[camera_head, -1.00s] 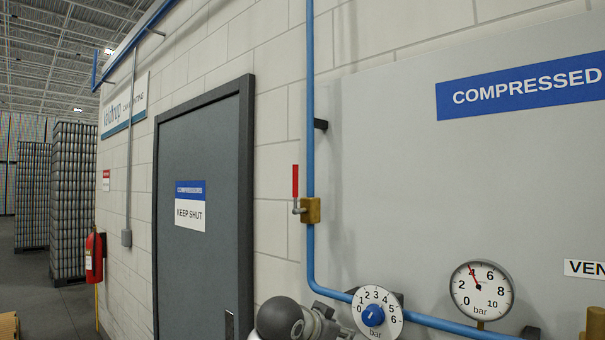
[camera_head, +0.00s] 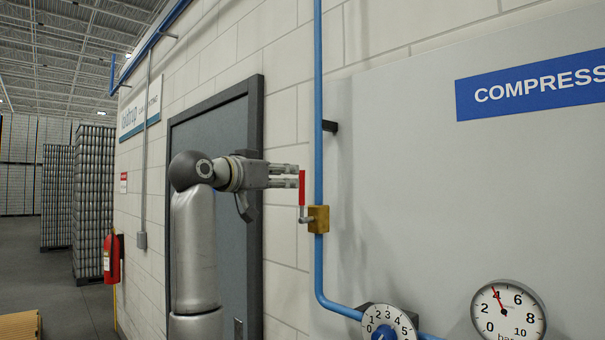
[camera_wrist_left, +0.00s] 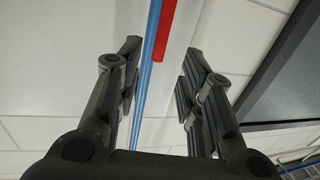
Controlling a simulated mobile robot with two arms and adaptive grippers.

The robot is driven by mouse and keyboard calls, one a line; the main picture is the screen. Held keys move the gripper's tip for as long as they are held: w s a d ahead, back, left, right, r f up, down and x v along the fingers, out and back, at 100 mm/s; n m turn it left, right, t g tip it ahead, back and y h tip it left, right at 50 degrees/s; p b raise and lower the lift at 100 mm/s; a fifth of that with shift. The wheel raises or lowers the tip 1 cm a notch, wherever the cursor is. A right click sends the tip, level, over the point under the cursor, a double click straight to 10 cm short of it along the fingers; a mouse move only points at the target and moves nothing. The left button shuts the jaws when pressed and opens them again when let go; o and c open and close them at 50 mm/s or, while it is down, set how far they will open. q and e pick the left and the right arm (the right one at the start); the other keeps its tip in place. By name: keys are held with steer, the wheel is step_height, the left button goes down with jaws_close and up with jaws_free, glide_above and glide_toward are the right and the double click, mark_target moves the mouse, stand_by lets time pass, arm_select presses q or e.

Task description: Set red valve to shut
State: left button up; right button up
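The red valve handle (camera_head: 302,187) points straight up, in line with the blue pipe (camera_head: 319,100). It rises from the brass valve body (camera_head: 318,219) on that pipe. My left gripper (camera_head: 293,177) is level with the handle, its fingertips at or just beside it. In the left wrist view, the red handle (camera_wrist_left: 165,30) lies between the two spread fingers, with gaps on both sides, and the blue pipe (camera_wrist_left: 148,80) runs behind it. The left gripper is open. My right gripper is not in view.
A blue dial (camera_head: 385,328) and a pressure gauge (camera_head: 508,311) are low on the right. A grey door (camera_head: 210,130) is behind my left arm. A fire extinguisher (camera_head: 112,259) hangs at the left. The wall around the handle is clear.

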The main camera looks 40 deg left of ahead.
mark_target(300, 178)
arm_select(q)
steer(key=w+p, duration=0.1)
steer(key=w, duration=0.1)
steer(key=w+p, duration=0.1)
steer(key=w, duration=0.1)
steer(key=w+p, duration=0.1)
steer(key=w, duration=0.1)
steer(key=shift+w+a+r, duration=0.1)
steer(key=shift+w+a, duration=0.1)
steer(key=shift+a, duration=0.15)
steer(key=shift+w+p, duration=0.3)
steer(key=shift+w, duration=0.4)
steer(key=shift+f, duration=0.2)
jaws_close()
